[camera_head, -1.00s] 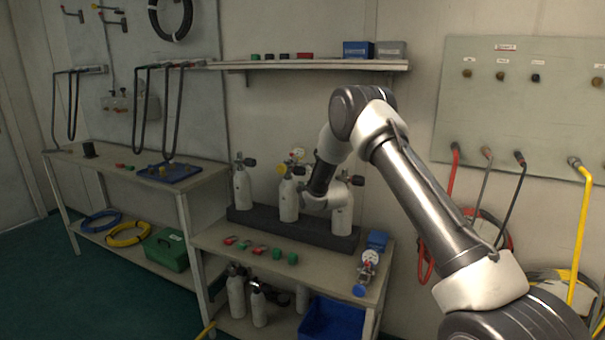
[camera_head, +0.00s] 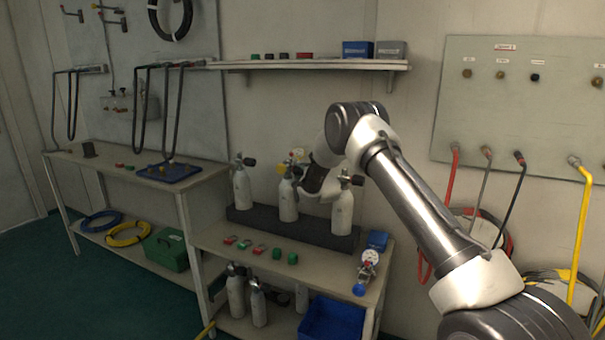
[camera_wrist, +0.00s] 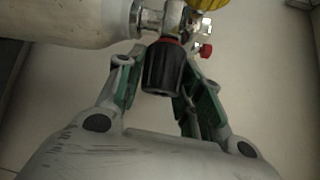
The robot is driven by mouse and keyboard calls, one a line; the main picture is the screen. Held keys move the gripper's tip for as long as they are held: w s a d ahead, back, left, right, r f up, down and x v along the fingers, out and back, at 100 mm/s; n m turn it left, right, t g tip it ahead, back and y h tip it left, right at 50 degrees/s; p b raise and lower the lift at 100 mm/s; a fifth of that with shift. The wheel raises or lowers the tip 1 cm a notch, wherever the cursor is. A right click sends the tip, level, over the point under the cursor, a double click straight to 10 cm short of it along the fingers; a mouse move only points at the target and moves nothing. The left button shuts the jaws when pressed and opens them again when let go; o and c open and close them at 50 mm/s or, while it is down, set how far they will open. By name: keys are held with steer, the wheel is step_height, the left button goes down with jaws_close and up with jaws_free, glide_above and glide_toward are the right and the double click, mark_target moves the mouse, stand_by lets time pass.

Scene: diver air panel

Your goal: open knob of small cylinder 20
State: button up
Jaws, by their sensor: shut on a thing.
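Three small white cylinders stand in a dark rack (camera_head: 290,228) on the low bench: a left cylinder (camera_head: 242,188), a middle cylinder (camera_head: 288,204) with a yellow fitting (camera_head: 298,155), and a right cylinder (camera_head: 342,212). No number is readable. My gripper (camera_head: 302,182) is at the top of the middle cylinder; its fingers are hard to make out in the head view. In the wrist view, my gripper (camera_wrist: 160,82) has its green-padded fingers on either side of a black knob (camera_wrist: 163,66) and is shut on it. The cylinder (camera_wrist: 65,22) lies left of the knob.
A red knob (camera_wrist: 206,50) sits close to the right finger. Small red and green parts (camera_head: 260,249) and a gauge fitting (camera_head: 368,262) lie on the front bench. A shelf (camera_head: 310,65) hangs above. Hoses hang on the right panel (camera_head: 520,105).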

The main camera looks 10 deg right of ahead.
steer(key=shift+f, duration=0.1)
steer(key=shift+n+t, duration=0.8)
steer(key=n+t+y, duration=0.1)
steer(key=n+t, duration=0.1)
steer(key=n, duration=0.1)
steer(key=shift+d+f+n+t+y, duration=0.1)
steer(key=shift+n+t+y, duration=0.3)
steer(key=n+y, duration=0.2)
steer(key=n, duration=0.1)
steer(key=n+t+y, duration=0.1)
steer(key=n+y, duration=0.2)
steer(key=shift+n+t, duration=0.3)
steer(key=shift+n, duration=0.1)
steer(key=o, duration=1)
